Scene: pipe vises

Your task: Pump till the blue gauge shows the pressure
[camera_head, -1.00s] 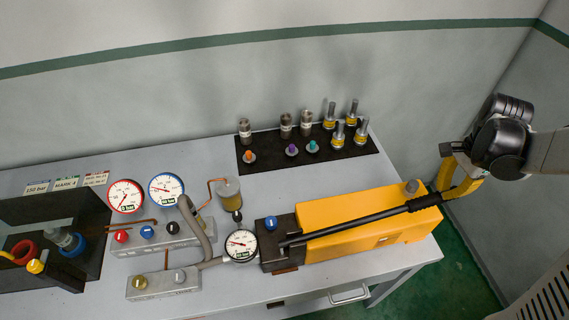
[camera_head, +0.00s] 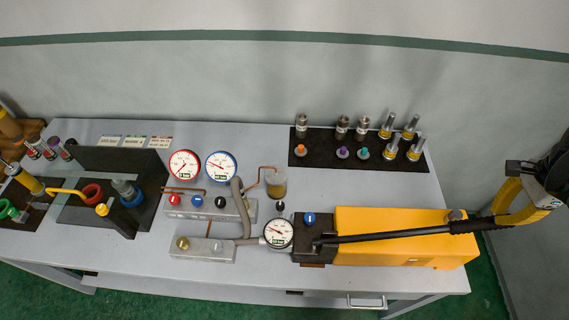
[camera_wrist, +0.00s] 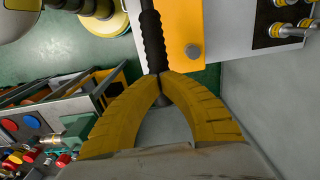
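The yellow hand pump (camera_head: 400,220) lies at the right of the bench with a long black handle (camera_head: 400,235) lying low along its body. My gripper (camera_head: 484,222) is at the handle's right end. In the wrist view its yellow fingers (camera_wrist: 160,80) close around the black grip (camera_wrist: 152,40). The blue-rimmed gauge (camera_head: 221,167) stands beside the red-rimmed gauge (camera_head: 184,165); its needle points to the upper left, and its small readout is too small to read surely. A black-rimmed gauge (camera_head: 279,233) sits by the pump block, which carries a blue knob (camera_head: 310,218).
A manifold (camera_head: 212,207) with red, blue and black knobs stands below the gauges. A black mat (camera_head: 360,150) with fittings lies behind the pump. Dark vises (camera_head: 118,165) stand left. The wall is close behind.

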